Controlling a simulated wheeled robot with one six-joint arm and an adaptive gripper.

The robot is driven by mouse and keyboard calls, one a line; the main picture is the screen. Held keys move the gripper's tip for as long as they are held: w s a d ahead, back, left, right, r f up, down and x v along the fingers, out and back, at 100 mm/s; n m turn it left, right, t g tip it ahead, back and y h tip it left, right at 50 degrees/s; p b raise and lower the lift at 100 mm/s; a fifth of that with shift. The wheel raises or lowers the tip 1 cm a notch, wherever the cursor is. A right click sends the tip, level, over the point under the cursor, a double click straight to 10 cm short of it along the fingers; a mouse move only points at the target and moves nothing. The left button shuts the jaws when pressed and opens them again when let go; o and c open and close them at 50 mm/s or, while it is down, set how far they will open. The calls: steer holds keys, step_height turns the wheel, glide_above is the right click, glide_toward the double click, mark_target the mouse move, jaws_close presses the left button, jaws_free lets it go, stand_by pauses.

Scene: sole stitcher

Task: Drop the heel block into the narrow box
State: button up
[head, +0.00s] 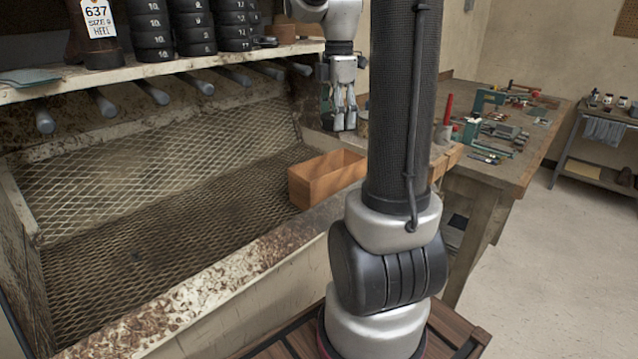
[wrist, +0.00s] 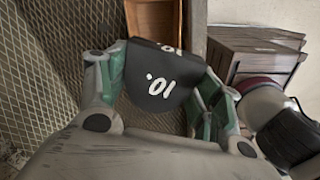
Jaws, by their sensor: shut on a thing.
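The heel block (wrist: 160,82) is black with a white "10" mark and sits between my gripper's (wrist: 160,95) two fingers in the wrist view. In the head view, my gripper (head: 343,118) hangs fingers down, above the bench and behind the narrow box; the block is hard to make out there. The narrow box (head: 318,184) is an open-topped orange-brown wooden box at the right end of the mesh-lined trough. In the wrist view, part of the box (wrist: 153,20) shows just beyond the block, which covers its near end. The block is apart from the box floor as far as I can see.
A shelf (head: 150,68) with stacks of black heels (head: 195,28) and a "637" tag (head: 99,18) runs above the trough (head: 130,215). Grey pegs stick out below it. A tool-covered workbench (head: 510,150) stands at right. My arm column blocks the middle.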

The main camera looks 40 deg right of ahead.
steer(key=shift+f, duration=2.5)
steer(key=o, duration=1.2)
steer(key=shift+c, duration=0.2)
step_height(320, 180, up, 12)
